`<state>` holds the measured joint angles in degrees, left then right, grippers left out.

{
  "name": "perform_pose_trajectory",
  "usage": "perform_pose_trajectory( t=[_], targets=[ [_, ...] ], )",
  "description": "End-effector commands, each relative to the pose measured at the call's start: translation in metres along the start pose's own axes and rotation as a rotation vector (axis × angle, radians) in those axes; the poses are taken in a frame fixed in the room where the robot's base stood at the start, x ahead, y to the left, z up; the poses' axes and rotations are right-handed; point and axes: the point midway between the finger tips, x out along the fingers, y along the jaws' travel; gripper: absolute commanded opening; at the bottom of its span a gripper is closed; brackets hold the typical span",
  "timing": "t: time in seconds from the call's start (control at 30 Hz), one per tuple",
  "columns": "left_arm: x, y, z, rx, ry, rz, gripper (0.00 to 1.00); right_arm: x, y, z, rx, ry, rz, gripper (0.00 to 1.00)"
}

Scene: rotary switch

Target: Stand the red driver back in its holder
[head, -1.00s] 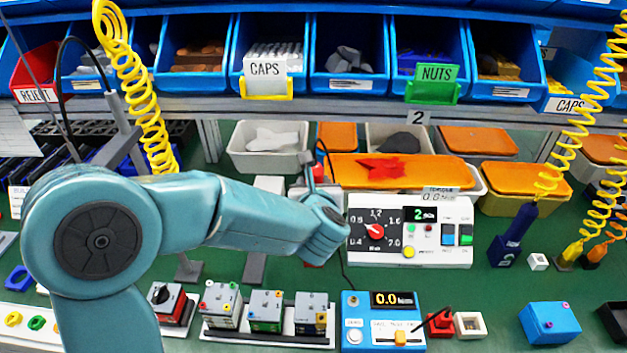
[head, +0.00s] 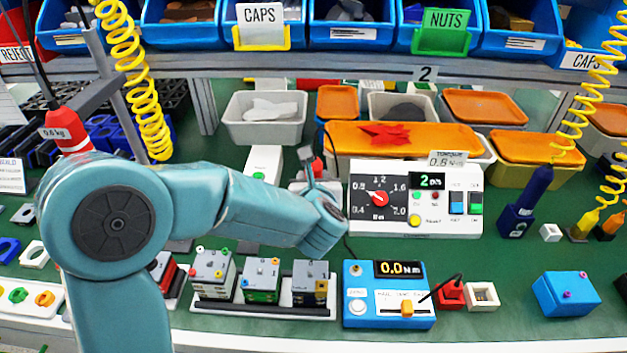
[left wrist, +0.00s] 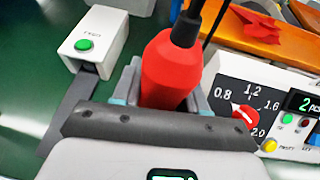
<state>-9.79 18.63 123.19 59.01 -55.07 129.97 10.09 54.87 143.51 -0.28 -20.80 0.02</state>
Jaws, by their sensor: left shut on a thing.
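My left gripper (left wrist: 163,98) is shut on the red driver (left wrist: 170,70), with a finger on either side of its red body. The driver's dark top and a cord run up out of the left wrist view. In the head view a small red part of the driver (head: 317,168) shows behind my wrist; the fingers are mostly hidden. The driver is just left of the white torque controller (head: 419,222). I cannot make out its lower end or its holder for certain. A blue driver (head: 532,190) stands in a dark blue holder (head: 515,220) at the right. My right gripper is out of view.
A white box with a green button (left wrist: 83,45) stands left of the gripper. Switch blocks (head: 262,280) on a white tray and a blue torque meter (head: 388,308) are in front. Coiled yellow cords (head: 130,70) hang at both sides.

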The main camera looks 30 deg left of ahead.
Motion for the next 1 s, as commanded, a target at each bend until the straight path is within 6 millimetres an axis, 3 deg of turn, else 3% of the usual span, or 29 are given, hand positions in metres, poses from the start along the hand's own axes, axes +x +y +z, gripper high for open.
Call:
perform_pose_trajectory(
  t=[1.0],
  targets=[
    [-0.0021,0.0001,0.0015,-0.001,-0.003,0.000,0.00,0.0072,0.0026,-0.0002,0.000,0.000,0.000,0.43]
  ],
)
